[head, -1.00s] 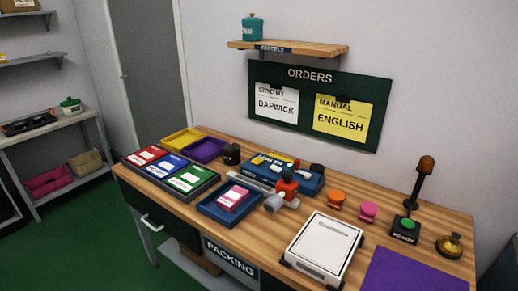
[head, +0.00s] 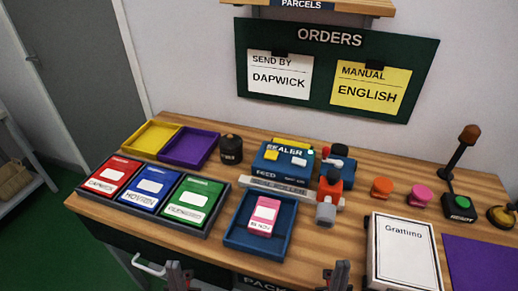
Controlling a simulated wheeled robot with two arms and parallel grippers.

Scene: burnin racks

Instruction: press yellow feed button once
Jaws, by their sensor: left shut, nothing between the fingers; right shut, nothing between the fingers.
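The blue sealer (head: 284,180) stands on the wooden bench in the head view, with "SEALER" and "FEED" lettering. A small yellow button (head: 270,153) sits on its left side above the "FEED" lettering, and a pale button (head: 299,161) sits to its right. Nothing covers the yellow button. My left gripper (head: 180,275) shows at the bottom edge, left of the sealer and well short of it. My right gripper (head: 337,275) is at the bottom edge, right of and below the sealer. Both are shut and empty.
A blue tray (head: 231,237) with a pink packet lies between the grippers and the sealer. Left are a case of cards (head: 206,224) and a black pot (head: 231,149). A white box (head: 401,247) is at right.

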